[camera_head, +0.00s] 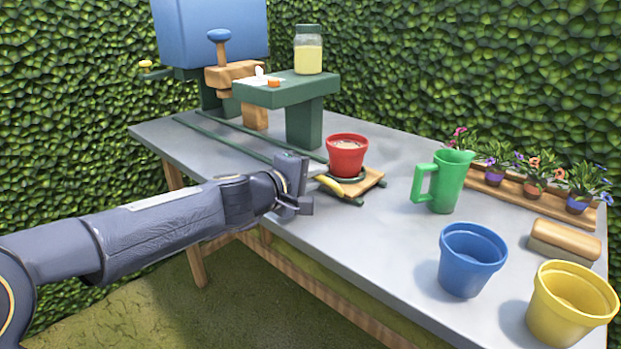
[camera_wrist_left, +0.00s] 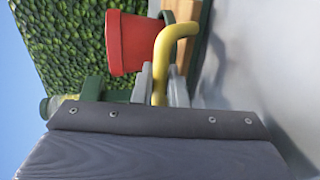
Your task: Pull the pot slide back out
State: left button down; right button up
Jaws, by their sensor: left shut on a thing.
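The pot slide is a small wooden board (camera_head: 373,183) with a curved yellow handle (camera_head: 329,185) at its front left. A red pot (camera_head: 347,155) filled with soil stands upright on it, over a dark green round seat. My left gripper (camera_head: 312,190) comes in from the left and is shut on the yellow handle. In the left wrist view, the handle (camera_wrist_left: 165,50) runs between the two fingers, with the red pot (camera_wrist_left: 135,42) close beyond it. The gripper partly hides the slide's left side in the head view. My right gripper is out of view.
A green jug (camera_head: 443,181), a blue pot (camera_head: 470,259), a yellow pot (camera_head: 570,303) and a brush (camera_head: 564,241) stand to the right. The table's front edge is near.

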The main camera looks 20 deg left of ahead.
pick_arm(q)
jog(key=shift+s+d, duration=0.1)
jog(key=shift+d, duration=0.25)
jog(key=c, duration=1.6)
grip_release()
jog(key=shift+d, duration=0.1)
jog(key=shift+o, duration=0.3)
jog(key=shift+s+a+r, duration=0.1)
jog(key=shift+s+a, duration=0.05)
jog(key=shift+a, duration=0.1)
jog(key=p+v, duration=0.1)
jog(key=v, duration=0.5)
jog(key=shift+s, duration=0.2)
jog(key=shift+s+a+p, duration=0.25)
jog(key=shift+s+p, duration=0.05)
jog(key=shift+s, duration=0.15)
